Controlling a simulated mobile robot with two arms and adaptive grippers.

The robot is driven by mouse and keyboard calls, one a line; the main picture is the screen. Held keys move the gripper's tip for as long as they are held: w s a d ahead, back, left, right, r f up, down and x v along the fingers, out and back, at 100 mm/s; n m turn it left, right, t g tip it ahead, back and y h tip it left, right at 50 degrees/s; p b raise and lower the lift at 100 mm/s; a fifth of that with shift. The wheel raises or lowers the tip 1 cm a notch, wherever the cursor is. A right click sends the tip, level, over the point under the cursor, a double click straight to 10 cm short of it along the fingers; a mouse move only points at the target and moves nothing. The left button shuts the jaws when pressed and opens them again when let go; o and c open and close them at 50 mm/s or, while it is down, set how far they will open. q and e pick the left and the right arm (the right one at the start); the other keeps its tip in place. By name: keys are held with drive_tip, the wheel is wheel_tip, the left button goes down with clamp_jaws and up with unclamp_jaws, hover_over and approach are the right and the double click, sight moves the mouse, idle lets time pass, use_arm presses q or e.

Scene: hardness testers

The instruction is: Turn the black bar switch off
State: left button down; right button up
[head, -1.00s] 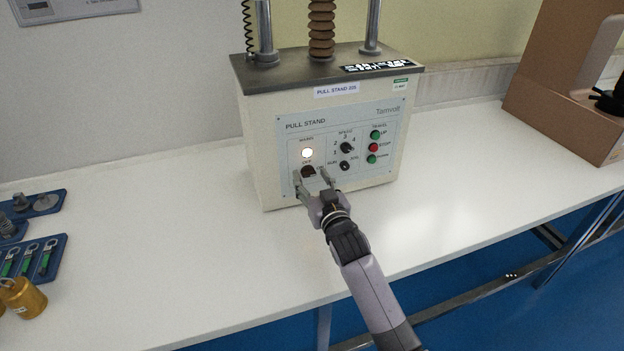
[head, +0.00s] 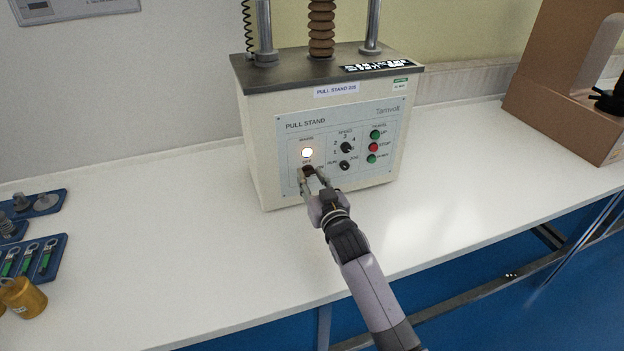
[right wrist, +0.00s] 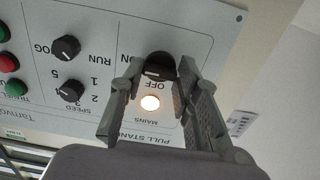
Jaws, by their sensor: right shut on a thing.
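The black bar switch (right wrist: 160,66) is on the pull stand's control panel (head: 362,118), beside the OFF mark in the right wrist view. In the head view the switch (head: 308,169) is partly hidden by my right gripper (head: 309,176). My right gripper, also in the right wrist view (right wrist: 160,75), is shut on the switch, with one finger on each side of it. The mains lamp (head: 307,153) above the switch glows white; it also shows in the right wrist view (right wrist: 150,103). My left gripper is not in view.
The panel also has a speed knob (head: 347,147), a run/jog knob (head: 345,165), and green and red buttons (head: 374,147). Blue trays (head: 50,258) and a brass weight (head: 22,298) lie at the left. A brown case (head: 560,90) stands at the right. The white bench front is clear.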

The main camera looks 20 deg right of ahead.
drive_tip(key=shift+n, duration=0.3)
drive_tip(key=shift+c, duration=0.2)
drive_tip(key=n+p, duration=0.1)
drive_tip(key=n, duration=0.1)
drive_tip(key=shift+n, duration=0.3)
drive_tip(key=n+p, duration=0.1)
drive_tip(key=n, duration=0.3)
drive_tip(key=shift+n, duration=0.3)
drive_tip(key=n, duration=0.5)
drive_tip(key=shift+p, duration=0.35)
drive_tip(key=n, duration=0.5)
drive_tip(key=o, duration=1.2)
drive_tip(key=shift+c, duration=0.2)
